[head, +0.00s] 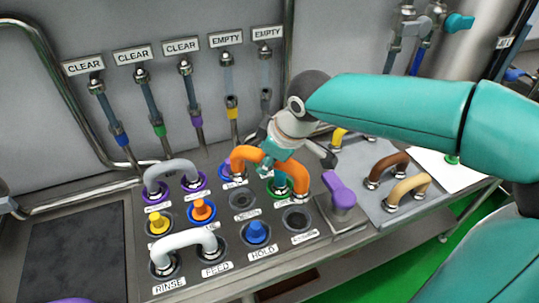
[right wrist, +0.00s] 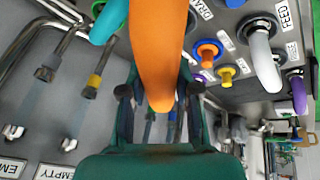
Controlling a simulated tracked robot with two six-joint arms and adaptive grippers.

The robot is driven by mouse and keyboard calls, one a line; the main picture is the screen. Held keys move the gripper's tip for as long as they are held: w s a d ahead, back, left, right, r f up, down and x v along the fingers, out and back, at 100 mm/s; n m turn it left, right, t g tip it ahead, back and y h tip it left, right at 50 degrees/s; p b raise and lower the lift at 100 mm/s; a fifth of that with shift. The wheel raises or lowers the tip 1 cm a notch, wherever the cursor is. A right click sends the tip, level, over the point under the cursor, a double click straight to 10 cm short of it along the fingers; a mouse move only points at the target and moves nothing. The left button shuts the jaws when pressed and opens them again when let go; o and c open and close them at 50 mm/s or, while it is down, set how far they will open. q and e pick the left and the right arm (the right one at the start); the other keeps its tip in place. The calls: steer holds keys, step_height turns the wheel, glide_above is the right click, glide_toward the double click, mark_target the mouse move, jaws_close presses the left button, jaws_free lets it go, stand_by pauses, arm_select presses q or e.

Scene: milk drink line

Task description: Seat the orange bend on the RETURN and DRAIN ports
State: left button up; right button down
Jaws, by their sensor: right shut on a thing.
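The orange bend (head: 262,157) is held in my right gripper (head: 278,160) above the back right of the port panel. In the head view its left end is near a blue-ringed port (head: 228,172) and its right end overlaps a green-ringed port (head: 279,190). I cannot tell whether either end touches a port. The right wrist view shows the bend (right wrist: 157,50) large between the gripper's fingers (right wrist: 158,95). A DRAIN label (right wrist: 203,8) shows beyond it; I cannot read a RETURN label. My left gripper is not in view.
A grey bend (head: 170,168) and a white bend (head: 185,238) stand on the panel beside yellow, orange and blue plugs. A purple handle (head: 340,196) stands to the right. Brown (head: 388,165) and tan (head: 408,187) bends lie further right. Two dark ports (head: 242,199) are bare.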

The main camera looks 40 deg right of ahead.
steer(key=shift+f+b, duration=3.9)
steer(key=shift+f, duration=1.15)
steer(key=c, duration=0.8)
jaws_free()
steer(key=shift+s, duration=0.1)
steer(key=shift+o, duration=0.3)
steer(key=shift+f, duration=0.1)
steer(key=v, duration=1.2)
